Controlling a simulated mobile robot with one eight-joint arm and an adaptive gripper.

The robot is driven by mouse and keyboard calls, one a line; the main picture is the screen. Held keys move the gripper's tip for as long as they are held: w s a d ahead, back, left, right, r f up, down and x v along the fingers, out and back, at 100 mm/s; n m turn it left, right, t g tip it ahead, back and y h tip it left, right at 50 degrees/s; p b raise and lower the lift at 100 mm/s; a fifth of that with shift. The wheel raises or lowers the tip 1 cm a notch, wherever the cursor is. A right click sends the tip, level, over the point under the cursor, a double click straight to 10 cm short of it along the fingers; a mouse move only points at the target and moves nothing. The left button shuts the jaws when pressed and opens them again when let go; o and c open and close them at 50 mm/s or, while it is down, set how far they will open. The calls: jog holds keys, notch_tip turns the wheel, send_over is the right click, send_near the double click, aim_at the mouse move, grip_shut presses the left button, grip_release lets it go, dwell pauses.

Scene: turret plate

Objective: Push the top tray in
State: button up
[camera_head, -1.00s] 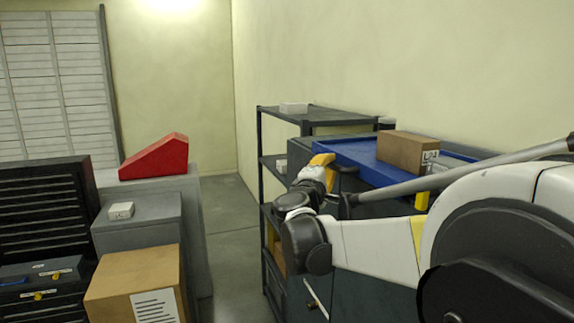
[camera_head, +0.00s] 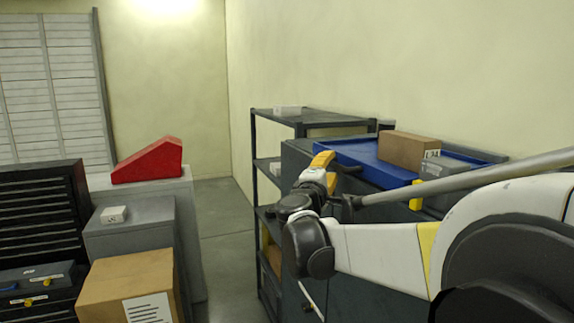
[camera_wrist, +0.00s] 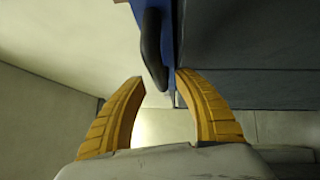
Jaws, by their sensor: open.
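The top tray (camera_head: 340,151) is blue and sits at the top of a dark cabinet (camera_head: 297,152), sticking out on the left. A dark curved handle (camera_wrist: 152,52) is on its front, seen in the wrist view beside the tray's blue edge (camera_wrist: 168,40). My gripper (camera_wrist: 161,78) is open, its yellow fingers on either side of the handle's near end. In the head view my gripper (camera_head: 327,165) is beside the tray's left end. Whether a finger touches the tray or handle, I cannot tell. My arm hides part of the cabinet front.
A dark shelf rack (camera_head: 255,150) stands behind the cabinet. On the left are a red wedge (camera_head: 150,162), a larger cardboard box (camera_head: 125,285) and black drawers (camera_head: 40,215). Open floor (camera_head: 228,240) lies between.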

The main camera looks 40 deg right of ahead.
jog(key=v, duration=1)
jog(key=shift+s+a, duration=0.2)
jog(key=shift+a, duration=0.1)
